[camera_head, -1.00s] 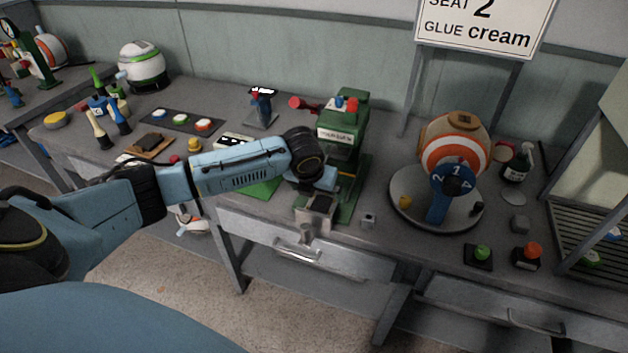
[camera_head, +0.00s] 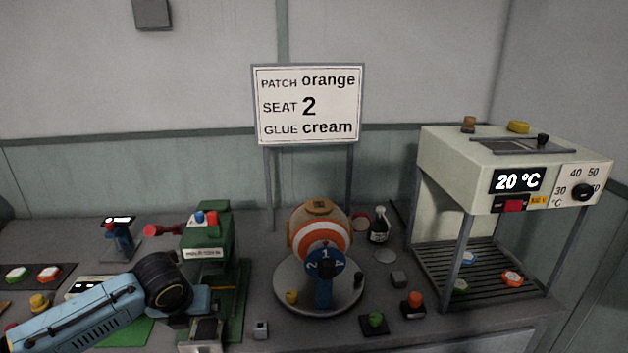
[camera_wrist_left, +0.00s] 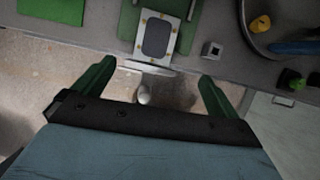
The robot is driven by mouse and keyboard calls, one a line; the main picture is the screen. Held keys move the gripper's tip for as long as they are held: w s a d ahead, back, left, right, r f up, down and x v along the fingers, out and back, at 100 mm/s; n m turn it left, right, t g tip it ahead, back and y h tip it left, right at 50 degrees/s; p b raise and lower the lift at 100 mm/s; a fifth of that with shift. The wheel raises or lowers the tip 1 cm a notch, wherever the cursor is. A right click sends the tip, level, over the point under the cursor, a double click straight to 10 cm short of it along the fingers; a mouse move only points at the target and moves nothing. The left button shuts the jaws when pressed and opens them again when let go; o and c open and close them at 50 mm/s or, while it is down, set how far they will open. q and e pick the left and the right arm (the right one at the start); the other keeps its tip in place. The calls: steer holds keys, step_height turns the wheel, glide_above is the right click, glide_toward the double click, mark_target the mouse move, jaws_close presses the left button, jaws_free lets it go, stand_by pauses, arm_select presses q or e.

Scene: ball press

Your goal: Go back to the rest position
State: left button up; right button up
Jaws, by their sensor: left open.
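My left gripper (camera_wrist_left: 150,82) is open and empty in the left wrist view, its two green fingers apart over the table's front edge. In the head view my blue left arm (camera_head: 100,312) comes in from the lower left, and its wrist is in front of the green press (camera_head: 208,240). The gripper's fingers are hard to make out there. A metal plate with a dark pad (camera_wrist_left: 158,36) lies just beyond the fingertips, apart from them. My right gripper is not in view.
An orange and white ball (camera_head: 318,226) sits on a round turntable (camera_head: 292,273) to the right. A sign (camera_head: 308,104) stands behind it. A heater cabinet (camera_head: 455,165) reading 20 °C stands at the right.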

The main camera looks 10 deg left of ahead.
arm_select(q)
steer(key=s+d+f+n+h, duration=0.1)
steer(key=s+d+f+n, duration=0.2)
steer(key=s+d+n, duration=0.4)
steer(key=s+d+f+n+h, duration=0.2)
steer(key=s+d+n, duration=0.4)
steer(key=s+d, duration=0.1)
steer(key=s+a+n+y, duration=0.2)
steer(key=s+a+n, duration=0.2)
steer(key=s+n, duration=1.15)
step_height(320, 180, down, 28)
steer(key=s+n+g+b, duration=0.2)
steer(key=s+a+f+g+b, duration=0.1)
steer(key=s+a+f, duration=0.1)
steer(key=s+f, duration=1.2)
steer(key=shift+s+a+f+b, duration=0.3)
steer(key=shift+s+a, duration=0.1)
steer(key=shift+s, duration=0.2)
